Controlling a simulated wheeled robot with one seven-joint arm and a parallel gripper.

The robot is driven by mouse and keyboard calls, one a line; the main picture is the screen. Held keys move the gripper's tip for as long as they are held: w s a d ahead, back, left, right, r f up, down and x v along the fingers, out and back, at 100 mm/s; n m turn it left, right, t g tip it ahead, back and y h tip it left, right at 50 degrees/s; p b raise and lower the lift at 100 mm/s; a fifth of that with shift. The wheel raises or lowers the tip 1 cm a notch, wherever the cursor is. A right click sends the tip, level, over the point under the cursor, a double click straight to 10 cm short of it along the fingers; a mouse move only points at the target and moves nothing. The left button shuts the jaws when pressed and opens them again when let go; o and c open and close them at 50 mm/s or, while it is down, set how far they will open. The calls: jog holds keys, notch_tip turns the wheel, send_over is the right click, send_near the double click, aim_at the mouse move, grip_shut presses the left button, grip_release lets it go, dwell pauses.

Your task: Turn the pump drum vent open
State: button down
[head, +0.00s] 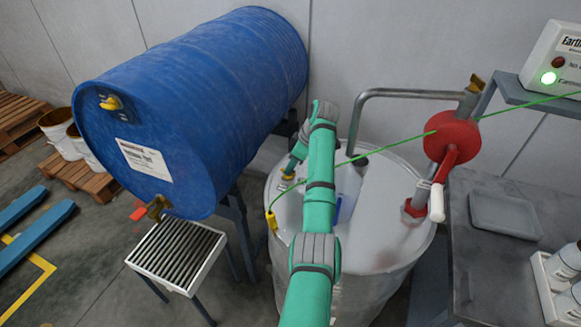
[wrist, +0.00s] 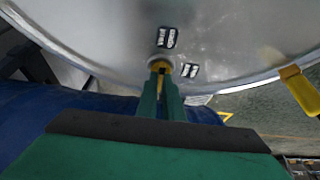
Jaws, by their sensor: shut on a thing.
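The pump drum (head: 385,240) is a pale steel drum with a red hand pump (head: 452,140) on its lid. Its small yellow vent (head: 288,177) sits on the lid near the left rim. My gripper (head: 291,171) reaches down to it from above. In the wrist view, my gripper's green fingers (wrist: 160,75) are closed around the yellow vent (wrist: 161,66), which stands on a pale round collar. The fingers hide much of the vent, so I cannot tell its exact turn.
A yellow clamp (head: 271,221) with a green cable grips the drum's left rim. A blue drum (head: 200,110) lies on a stand close on the left, above a slatted tray (head: 178,255). A bench (head: 500,270) stands on the right.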

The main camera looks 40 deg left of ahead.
jog(key=c, duration=1.9)
grip_release()
jog(key=shift+s, duration=0.1)
jog(key=shift+r, duration=0.1)
jog(key=v, duration=0.8)
